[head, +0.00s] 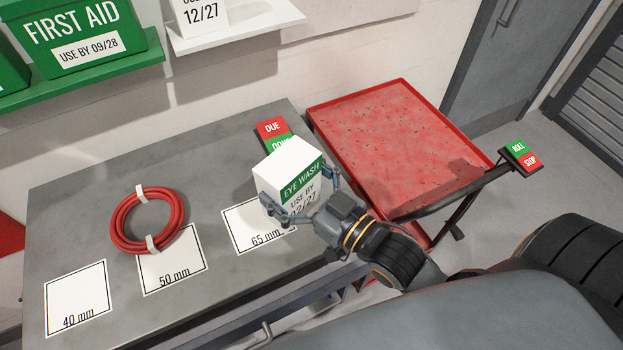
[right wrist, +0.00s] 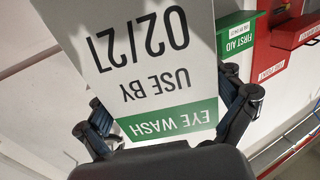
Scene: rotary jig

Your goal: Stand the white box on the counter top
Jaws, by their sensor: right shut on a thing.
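In the head view the box shows over the right part of the grey counter top (head: 90,215), above the "65 mm" card (head: 243,238). I cannot tell whether it touches the counter. My left gripper is not in view.
A red hose coil (head: 122,228) lies by the "50 mm" card (head: 172,275); a "40 mm" card (head: 75,300) is at left. A red cart (head: 385,130) is at right. A green shelf (head: 90,80) holds a first aid box (head: 80,25).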

